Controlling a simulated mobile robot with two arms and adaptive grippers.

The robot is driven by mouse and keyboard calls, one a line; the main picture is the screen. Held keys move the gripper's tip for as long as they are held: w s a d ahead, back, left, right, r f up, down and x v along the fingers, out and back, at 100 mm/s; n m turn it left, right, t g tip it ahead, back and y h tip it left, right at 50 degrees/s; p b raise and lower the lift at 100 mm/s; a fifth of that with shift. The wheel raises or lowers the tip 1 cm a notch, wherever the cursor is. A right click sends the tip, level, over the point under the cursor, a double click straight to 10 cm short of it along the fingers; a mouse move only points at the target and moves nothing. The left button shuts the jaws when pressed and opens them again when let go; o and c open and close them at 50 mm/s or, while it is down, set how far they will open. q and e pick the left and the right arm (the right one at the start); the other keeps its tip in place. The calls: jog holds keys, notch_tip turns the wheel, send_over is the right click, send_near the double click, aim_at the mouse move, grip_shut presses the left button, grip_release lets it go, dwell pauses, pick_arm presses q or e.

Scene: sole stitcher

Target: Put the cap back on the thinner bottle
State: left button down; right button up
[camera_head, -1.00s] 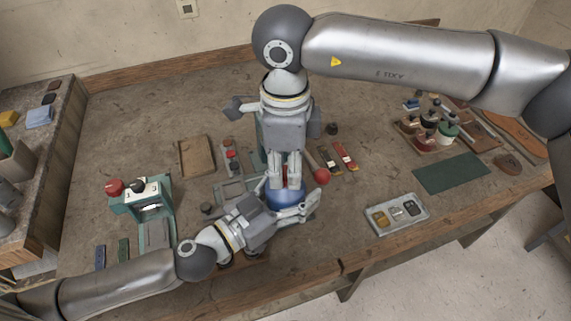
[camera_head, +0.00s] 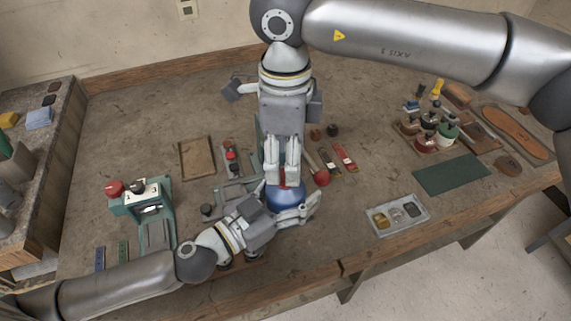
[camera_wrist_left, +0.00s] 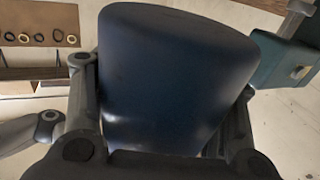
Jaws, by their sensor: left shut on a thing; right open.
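The thinner bottle (camera_head: 285,199) is a wide, rounded blue body low at the middle of the workbench. My left gripper (camera_head: 287,211) is shut on it; in the left wrist view the dark blue bottle (camera_wrist_left: 172,80) fills the space between the fingers. My right gripper (camera_head: 282,180) is open, pointing down directly above the bottle's top. A small red piece (camera_head: 283,177) shows between its fingertips, at the top of the bottle. It may be the cap; I cannot tell whether it sits on the neck, as the fingers hide much of it.
A red ball-ended handle (camera_head: 322,177) lies close right of the bottle. A teal press (camera_head: 142,198) stands at left, a grey tray (camera_head: 397,215) at right front. Several small bottles stand in a rack (camera_head: 425,140) at right. The bench near the green mat (camera_head: 451,174) is partly clear.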

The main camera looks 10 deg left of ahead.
notch_tip(320, 180, up, 9)
jog(key=shift+a+f, duration=0.1)
jog(key=shift+f, duration=0.05)
dwell(0.7)
